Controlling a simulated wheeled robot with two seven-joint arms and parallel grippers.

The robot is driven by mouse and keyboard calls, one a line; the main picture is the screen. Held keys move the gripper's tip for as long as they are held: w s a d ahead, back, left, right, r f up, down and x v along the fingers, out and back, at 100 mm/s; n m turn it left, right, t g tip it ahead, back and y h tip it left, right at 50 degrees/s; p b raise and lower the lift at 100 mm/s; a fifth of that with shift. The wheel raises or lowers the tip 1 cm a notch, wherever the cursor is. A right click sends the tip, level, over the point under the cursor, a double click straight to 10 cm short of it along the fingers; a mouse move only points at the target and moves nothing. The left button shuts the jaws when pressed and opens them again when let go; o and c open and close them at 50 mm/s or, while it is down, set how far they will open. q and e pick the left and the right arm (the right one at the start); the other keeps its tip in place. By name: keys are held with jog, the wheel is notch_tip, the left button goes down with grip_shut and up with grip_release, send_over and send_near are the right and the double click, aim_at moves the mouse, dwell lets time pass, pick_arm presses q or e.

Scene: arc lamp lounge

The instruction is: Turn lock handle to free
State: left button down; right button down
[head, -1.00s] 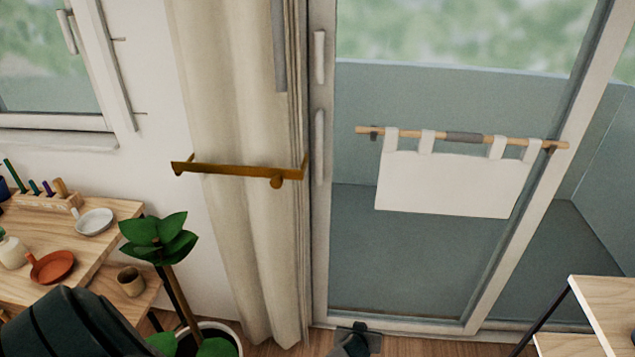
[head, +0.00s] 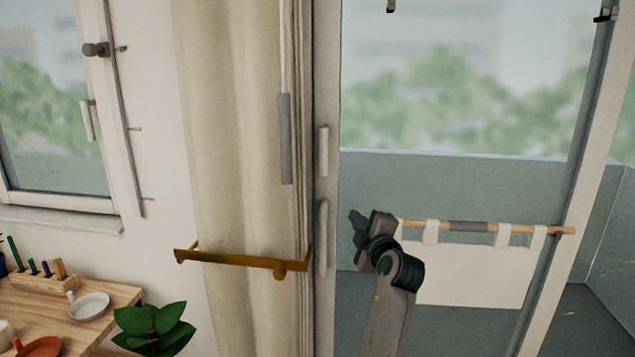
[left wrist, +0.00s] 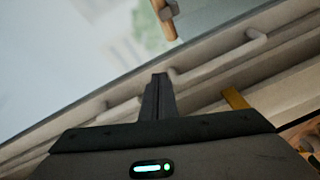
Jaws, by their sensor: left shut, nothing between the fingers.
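Two pale handles sit one above the other on the white frame of the glass door in the head view: a shorter upper one (head: 323,151) and a longer lower one (head: 322,237). Both stand upright. I cannot tell which is the lock handle. My left gripper (head: 358,222) is in front of the glass, just right of the lower handle in the picture, and looks apart from it. In the left wrist view its fingers (left wrist: 158,80) are shut and empty, with two pale handles on the frame beyond them. My right gripper is not in view.
A brass bar (head: 240,260) crosses the beige curtain (head: 235,130) left of the door frame. A wooden rod (head: 555,231) with a hanging white cloth (head: 470,277) is right of my gripper. A plant (head: 150,325) and a wooden shelf (head: 110,303) stand lower left.

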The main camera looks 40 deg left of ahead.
pick_arm(q)
jog(key=s+a+r+n+g+y, duration=0.2)
jog(key=s+r+n, duration=0.3)
jog(key=r, duration=0.3)
jog(key=shift+s+a+r+n, duration=0.3)
jog(key=shift+a+n, duration=0.1)
jog(key=shift+a, duration=0.2)
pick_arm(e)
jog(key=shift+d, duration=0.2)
